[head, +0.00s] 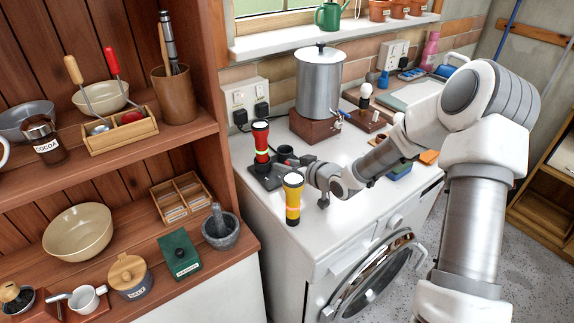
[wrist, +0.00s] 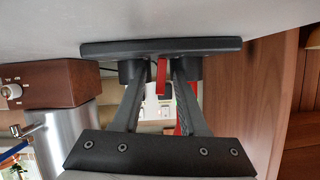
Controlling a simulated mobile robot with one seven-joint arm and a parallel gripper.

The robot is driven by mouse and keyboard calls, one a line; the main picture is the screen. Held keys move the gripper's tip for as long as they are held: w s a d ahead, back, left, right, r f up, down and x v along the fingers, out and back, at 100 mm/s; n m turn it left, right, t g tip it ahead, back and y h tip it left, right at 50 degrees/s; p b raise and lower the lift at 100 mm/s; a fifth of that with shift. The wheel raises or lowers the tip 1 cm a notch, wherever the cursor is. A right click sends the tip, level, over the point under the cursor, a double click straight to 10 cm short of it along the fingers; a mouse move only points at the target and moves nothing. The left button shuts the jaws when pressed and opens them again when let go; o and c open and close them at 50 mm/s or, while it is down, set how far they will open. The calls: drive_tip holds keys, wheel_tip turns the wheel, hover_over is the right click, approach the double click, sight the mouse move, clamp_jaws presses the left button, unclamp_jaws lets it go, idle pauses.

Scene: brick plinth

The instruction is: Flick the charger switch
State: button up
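The black charger base (head: 266,181) lies on the white worktop, with a red torch (head: 261,142) upright in it and a dark, seemingly empty cup (head: 285,151) beside it. In the wrist view, where the scene is upside down, the charger base (wrist: 160,47) shows edge-on. A thin red tab (wrist: 161,78), which looks like the switch, stands between its two dark cups. My gripper (head: 300,165) is low at the charger's right side in the head view. Its fingers (wrist: 157,95) are apart on either side of the tab. Contact cannot be told.
A yellow torch (head: 293,200) stands on the worktop close in front of my gripper. A steel pot (head: 319,85) on a wooden box (head: 316,126) stands behind. A wooden shelf unit (head: 195,145) borders the left. Sockets with plugs (head: 245,100) are at the wall.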

drive_tip(key=shift+r, duration=0.1)
drive_tip(key=p+v, duration=0.3)
drive_tip(key=v, duration=1.4)
drive_tip(key=shift+s+d, duration=0.15)
drive_tip(key=s+d+r+g+h+p, duration=0.3)
drive_tip(key=s+d+h, duration=0.2)
drive_tip(key=d+h, duration=0.35)
drive_tip(key=s+d+r+m+g+h+p, duration=0.2)
drive_tip(key=s+d+r+g+h+p, duration=0.15)
drive_tip(key=s+d+r, duration=0.4)
drive_tip(key=s+a+r+m+t+y+b, duration=0.1)
drive_tip(key=s+a+r+m+y+b, duration=0.1)
drive_tip(key=s+a+r, duration=0.8)
drive_tip(key=s+a+m+y, duration=0.1)
drive_tip(key=a, duration=0.3)
drive_tip(key=shift+s+m+y+b, duration=0.3)
drive_tip(key=shift+s+m+y, duration=0.05)
drive_tip(key=shift+m+y, duration=0.05)
